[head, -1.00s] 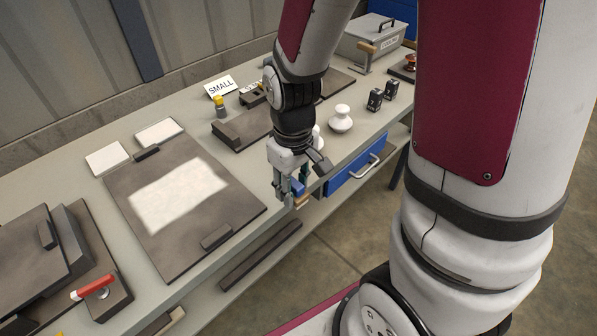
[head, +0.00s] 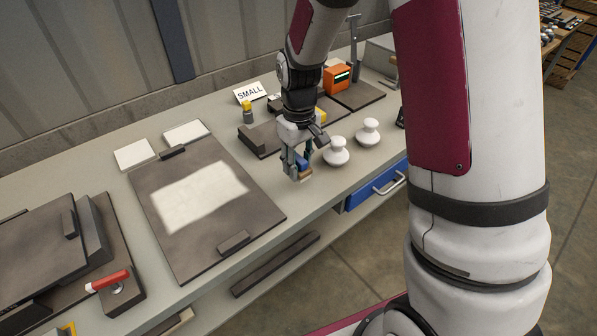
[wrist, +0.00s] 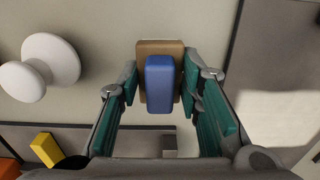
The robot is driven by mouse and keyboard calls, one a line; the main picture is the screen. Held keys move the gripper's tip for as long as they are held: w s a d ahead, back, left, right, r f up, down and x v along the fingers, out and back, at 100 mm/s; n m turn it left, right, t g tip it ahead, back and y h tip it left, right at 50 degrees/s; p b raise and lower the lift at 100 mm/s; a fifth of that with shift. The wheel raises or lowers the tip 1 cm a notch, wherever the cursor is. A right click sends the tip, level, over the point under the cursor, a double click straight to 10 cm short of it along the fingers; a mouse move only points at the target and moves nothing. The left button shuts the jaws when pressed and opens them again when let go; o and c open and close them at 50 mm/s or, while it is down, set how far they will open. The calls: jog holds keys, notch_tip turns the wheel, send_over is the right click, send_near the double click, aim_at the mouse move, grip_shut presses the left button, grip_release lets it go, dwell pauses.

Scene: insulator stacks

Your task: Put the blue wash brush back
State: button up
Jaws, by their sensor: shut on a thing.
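The wash brush (head: 303,161) has a blue grip and a tan block. It also shows in the wrist view (wrist: 160,88), between the green-padded fingers. My gripper (head: 297,165) is shut on the blue grip, and the tan block is on the far side of it in the wrist view. In the head view the gripper points down over the front part of the grey bench (head: 325,195), right of the large dark board. I cannot tell whether the brush touches the bench top.
Two white insulators (head: 336,152) (head: 367,132) stand close to the right of my gripper. The dark board (head: 165,240) with a pale sheet lies left. A dark block fixture (head: 262,140), a SMALL sign (head: 250,93) and an orange device (head: 337,79) are behind. A blue drawer (head: 376,186) is below the front edge.

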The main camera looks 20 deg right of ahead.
aim_at(299, 173)
jog(key=shift+w+f, duration=0.1)
jog(key=shift+f, duration=1.65)
jog(key=shift+f, duration=0.15)
jog(key=o, duration=1.1)
jog(key=shift+o, duration=0.2)
